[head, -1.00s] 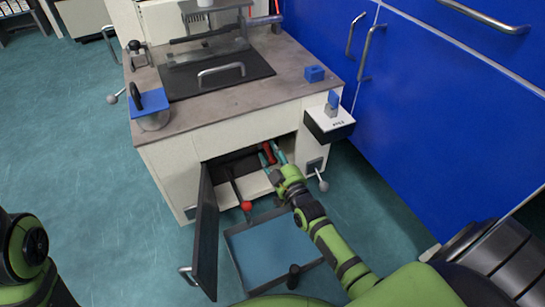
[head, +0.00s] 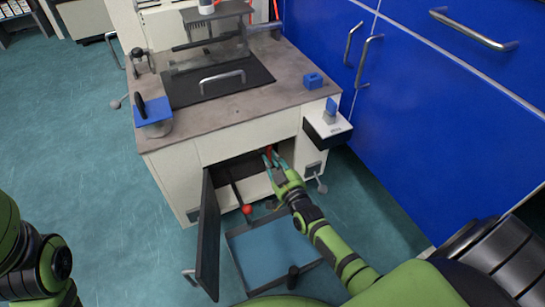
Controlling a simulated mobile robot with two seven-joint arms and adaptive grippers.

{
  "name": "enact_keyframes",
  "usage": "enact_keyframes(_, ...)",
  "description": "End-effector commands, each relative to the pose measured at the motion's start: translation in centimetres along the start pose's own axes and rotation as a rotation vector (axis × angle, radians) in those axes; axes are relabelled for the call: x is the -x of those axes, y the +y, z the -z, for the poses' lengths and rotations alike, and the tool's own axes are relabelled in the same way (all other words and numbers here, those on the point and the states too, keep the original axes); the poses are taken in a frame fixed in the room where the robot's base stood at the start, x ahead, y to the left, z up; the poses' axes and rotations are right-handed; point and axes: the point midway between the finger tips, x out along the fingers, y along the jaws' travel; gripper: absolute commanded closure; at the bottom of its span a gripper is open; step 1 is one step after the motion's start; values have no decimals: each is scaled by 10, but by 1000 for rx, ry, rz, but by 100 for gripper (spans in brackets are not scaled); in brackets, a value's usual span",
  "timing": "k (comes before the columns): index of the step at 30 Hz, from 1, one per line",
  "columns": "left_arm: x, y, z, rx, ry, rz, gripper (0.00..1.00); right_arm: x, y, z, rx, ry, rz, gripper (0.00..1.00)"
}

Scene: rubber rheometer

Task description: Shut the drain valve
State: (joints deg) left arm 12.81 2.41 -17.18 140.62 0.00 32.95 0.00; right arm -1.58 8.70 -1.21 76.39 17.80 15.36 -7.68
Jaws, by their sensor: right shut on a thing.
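A red handle (head: 268,149), which looks like the drain valve's, shows inside the open lower compartment of the machine cabinet. Only a small part of it is visible; the valve body is hidden in shadow and behind my gripper. My right gripper (head: 271,156) reaches into the compartment's right side, with its teal fingers closed around the red handle. Whether the valve is open or shut cannot be told. Of my left arm only links show at the lower left; its gripper is out of view.
The dark cabinet door (head: 208,240) hangs open to the left of my right arm. A rod with a red ball knob (head: 247,209) sticks out of the compartment. A blue-floored tray (head: 265,256) lies in front. Blue cabinets (head: 430,110) stand at the right.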

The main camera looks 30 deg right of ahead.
Motion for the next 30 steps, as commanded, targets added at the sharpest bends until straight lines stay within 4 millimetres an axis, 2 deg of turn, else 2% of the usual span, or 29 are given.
enact_keyframes(4,0,0,0,0,1,-1,100,0,0,0,-5,1,0,100)
enact_keyframes(5,0,0,0,0,1,-1,100,0,0,0,-5,1,0,72)
enact_keyframes(6,0,0,0,0,1,-1,100,0,0,0,-4,1,0,56)
enact_keyframes(17,0,0,0,0,2,0,100,2,0,0,-2,0,0,56)
enact_keyframes(20,0,0,0,0,2,0,100,11,0,-2,-2,-2,-1,56)
enact_keyframes(30,0,0,0,0,2,0,100,65,0,-1,-3,-1,0,56)
